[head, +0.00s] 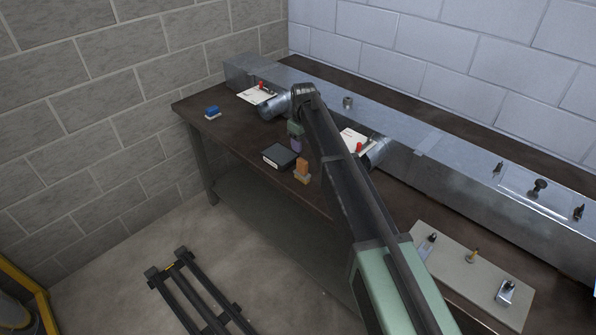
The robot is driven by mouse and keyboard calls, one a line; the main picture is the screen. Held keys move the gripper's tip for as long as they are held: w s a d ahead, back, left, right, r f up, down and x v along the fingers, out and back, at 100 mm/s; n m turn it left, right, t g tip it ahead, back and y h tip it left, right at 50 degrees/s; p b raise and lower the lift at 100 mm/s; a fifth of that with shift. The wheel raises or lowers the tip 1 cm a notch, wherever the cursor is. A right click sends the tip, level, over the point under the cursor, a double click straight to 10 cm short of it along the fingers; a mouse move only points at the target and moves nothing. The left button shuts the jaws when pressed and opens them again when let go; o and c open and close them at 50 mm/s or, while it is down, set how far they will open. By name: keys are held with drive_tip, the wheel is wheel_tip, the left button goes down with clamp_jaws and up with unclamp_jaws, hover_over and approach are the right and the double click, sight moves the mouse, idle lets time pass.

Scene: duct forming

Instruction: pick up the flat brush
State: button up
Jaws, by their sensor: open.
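No item in the head view is plain enough for me to name as the flat brush for certain. An orange block on a pale tan base (302,172) stands near the bench's front edge and could be it. A smaller blue block on a pale base (212,112) lies at the bench's far left corner and could be it too. My gripper (297,149) is open and points down over the bench, above and just behind the orange block, beside a black box. Its fingers are small and partly hidden by my arm.
The dark bench (240,133) carries the black box (279,157). A long metal duct (420,140) runs along the back, with white sheets and red-topped items (262,87) by its openings. A pale panel with fittings (470,275) is at right. Bench between blue block and box is clear.

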sight(302, 160)
drive_tip(key=f+b, duration=0.9)
drive_tip(key=f, duration=0.2)
drive_tip(key=shift+w+a+b, duration=0.15)
drive_tip(key=shift+w+b, duration=0.05)
drive_tip(key=shift+b, duration=0.2)
drive_tip(key=shift+r, duration=0.25)
clamp_jaws()
